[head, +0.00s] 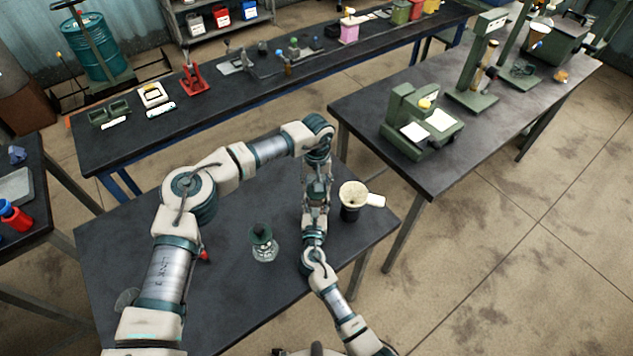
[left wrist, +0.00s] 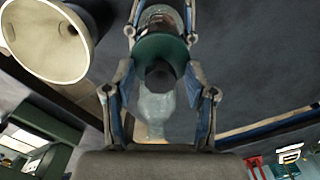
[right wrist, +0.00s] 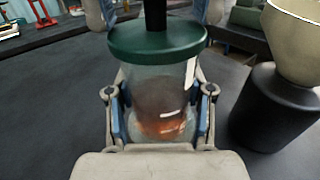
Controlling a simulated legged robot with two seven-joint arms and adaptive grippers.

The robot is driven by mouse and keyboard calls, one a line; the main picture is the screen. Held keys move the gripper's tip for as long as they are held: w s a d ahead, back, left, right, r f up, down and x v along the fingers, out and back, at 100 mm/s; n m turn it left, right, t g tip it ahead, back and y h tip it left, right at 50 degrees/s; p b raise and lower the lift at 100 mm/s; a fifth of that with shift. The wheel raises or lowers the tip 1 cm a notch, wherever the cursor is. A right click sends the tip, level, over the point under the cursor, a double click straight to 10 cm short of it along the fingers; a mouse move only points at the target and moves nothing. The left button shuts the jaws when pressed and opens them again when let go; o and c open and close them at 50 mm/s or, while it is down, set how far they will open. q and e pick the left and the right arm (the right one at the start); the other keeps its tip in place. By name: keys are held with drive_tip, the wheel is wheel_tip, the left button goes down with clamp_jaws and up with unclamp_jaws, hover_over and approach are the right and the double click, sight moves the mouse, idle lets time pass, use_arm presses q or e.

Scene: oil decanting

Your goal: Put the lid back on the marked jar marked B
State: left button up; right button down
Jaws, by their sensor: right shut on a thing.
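My right gripper (right wrist: 159,98) is shut on a glass jar (right wrist: 158,88) with reddish-brown contents and holds it upright. A green lid (right wrist: 130,40) with a black knob sits on top of that jar, and it appears seated. My left gripper (left wrist: 160,78) is open, its fingers on either side of the knob and apart from it. In the left wrist view the green lid (left wrist: 158,46) lies between those fingers. In the head view the two grippers meet and hide the held jar. Another clear jar (head: 264,252) with a dark green top stands on the table. No letter is readable.
A black container with a cream funnel (head: 353,192) stands to the right of the grippers, close to the held jar. A small red thing (head: 205,255) shows beside my left arm. The table (head: 230,310) is clear at the front. Benches with equipment stand behind.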

use_arm(q)
wheel_tip(320, 180, up, 12)
idle(0.7)
drive_tip(key=shift+w+f, duration=0.1)
use_arm(e)
drive_tip(key=shift+c, duration=1.8)
unclamp_jaws()
drive_tip(key=s, duration=0.8)
drive_tip(key=s+a, duration=0.1)
drive_tip(key=s, duration=0.3)
drive_tip(key=shift+w, duration=0.1)
